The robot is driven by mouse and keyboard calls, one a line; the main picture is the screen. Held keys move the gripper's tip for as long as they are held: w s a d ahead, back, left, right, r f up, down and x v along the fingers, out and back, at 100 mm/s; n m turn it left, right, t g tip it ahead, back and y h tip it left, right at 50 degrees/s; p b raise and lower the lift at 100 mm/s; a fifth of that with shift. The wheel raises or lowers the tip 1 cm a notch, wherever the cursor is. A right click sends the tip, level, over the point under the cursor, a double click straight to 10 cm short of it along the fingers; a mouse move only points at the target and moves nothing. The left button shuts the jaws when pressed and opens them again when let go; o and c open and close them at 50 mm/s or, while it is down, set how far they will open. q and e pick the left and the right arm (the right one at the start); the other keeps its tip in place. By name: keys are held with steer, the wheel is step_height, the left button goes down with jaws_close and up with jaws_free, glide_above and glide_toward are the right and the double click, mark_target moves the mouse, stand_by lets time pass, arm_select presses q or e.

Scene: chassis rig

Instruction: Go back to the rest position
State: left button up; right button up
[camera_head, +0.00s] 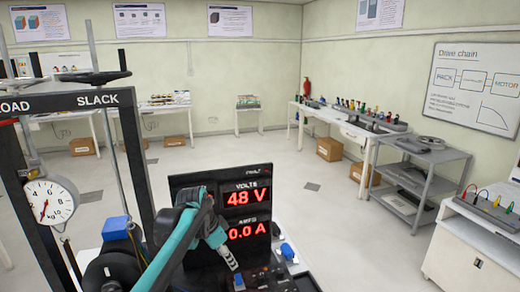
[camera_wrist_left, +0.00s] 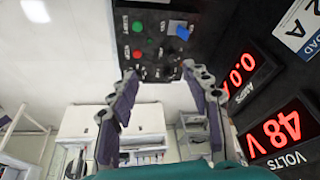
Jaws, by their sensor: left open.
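My left gripper (camera_head: 231,262) is at the end of a teal arm in the head view, in front of the black display panel (camera_head: 181,182). In the left wrist view its two fingers (camera_wrist_left: 160,72) are spread apart with nothing between them. Beyond the fingertips is a black control box (camera_wrist_left: 150,42) with a green button, a red button and a blue knob (camera_wrist_left: 182,31). The fingertips look apart from the box, but the exact gap is hard to judge. The panel reads 48 V and 0.0 A. My right gripper is not in view.
A black frame marked SLACK (camera_head: 98,99) with a round dial gauge (camera_head: 48,202) stands at the left, close to my arm. A blue block (camera_head: 116,227) sits beside it. A grey shelf cart (camera_head: 428,182) and white benches line the right wall. The middle floor is clear.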

arm_select(q)
steer(key=s+a+n+t+y+b, duration=0.1)
steer(key=s+a+n, duration=0.15)
steer(key=s, duration=0.45)
steer(key=s+a+n+t, duration=0.1)
steer(key=s+a+n, duration=0.15)
steer(key=s, duration=0.55)
steer(key=s+a+f+n+t+y+b, duration=0.1)
steer(key=s+a+f+n+t, duration=0.1)
steer(key=s+f+n, duration=0.3)
steer(key=s+f, duration=0.3)
steer(key=s, duration=0.4)
steer(key=shift+s+a+f+n+y, duration=0.2)
steer(key=shift+s+f+n+y, duration=0.15)
steer(key=shift+n+y, duration=0.05)
